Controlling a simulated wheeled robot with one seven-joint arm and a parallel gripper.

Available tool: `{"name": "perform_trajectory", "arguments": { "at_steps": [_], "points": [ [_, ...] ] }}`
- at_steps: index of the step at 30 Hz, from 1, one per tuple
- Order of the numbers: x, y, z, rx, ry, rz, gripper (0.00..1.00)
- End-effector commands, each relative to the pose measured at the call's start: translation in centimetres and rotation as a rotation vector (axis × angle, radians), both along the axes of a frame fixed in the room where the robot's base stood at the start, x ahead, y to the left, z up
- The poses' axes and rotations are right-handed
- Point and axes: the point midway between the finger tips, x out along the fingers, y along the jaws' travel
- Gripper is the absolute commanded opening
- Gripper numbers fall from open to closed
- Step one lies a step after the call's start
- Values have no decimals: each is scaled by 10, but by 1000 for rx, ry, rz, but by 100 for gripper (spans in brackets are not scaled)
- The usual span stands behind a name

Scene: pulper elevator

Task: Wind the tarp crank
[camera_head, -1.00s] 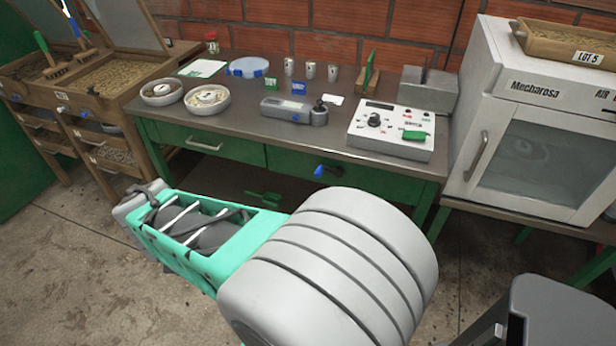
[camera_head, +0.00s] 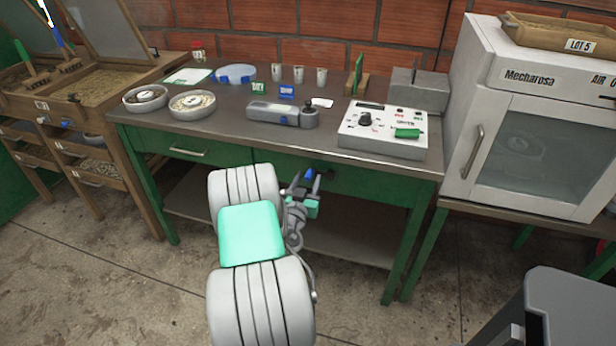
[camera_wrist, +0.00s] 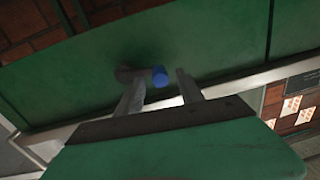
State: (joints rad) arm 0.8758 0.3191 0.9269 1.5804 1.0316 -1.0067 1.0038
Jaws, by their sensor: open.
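A crank with a blue handle (camera_head: 309,174) sticks out from the green front of the workbench. In the wrist view the blue handle (camera_wrist: 160,77) shows end-on, with a short dark crank arm (camera_wrist: 129,74) to its left against the green panel. My gripper (camera_head: 313,181) is at the bench front by the handle. In the wrist view the gripper (camera_wrist: 161,80) is open, one finger on each side of the blue handle in the picture. No contact shows, and I cannot tell how deep the handle sits between the fingers.
The metal benchtop (camera_head: 230,138) above holds two round dishes, a grey handheld device (camera_head: 281,115) and a control box (camera_head: 382,132) with a green switch. A white oven (camera_head: 535,130) stands to the right. Wooden tray racks (camera_head: 90,90) stand to the left. Open floor lies in front.

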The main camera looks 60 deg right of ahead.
Motion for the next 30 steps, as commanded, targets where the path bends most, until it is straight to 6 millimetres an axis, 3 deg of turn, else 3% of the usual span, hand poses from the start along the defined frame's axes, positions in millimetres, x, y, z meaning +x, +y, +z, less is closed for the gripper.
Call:
{"name": "perform_trajectory", "arguments": {
  "at_steps": [10,26,30],
  "points": [
    [2,-9,0,0,1,0,44],
    [2,-9,0,0,1,-1,1],
    [2,-9,0,0,1,-1,0]
  ]
}}
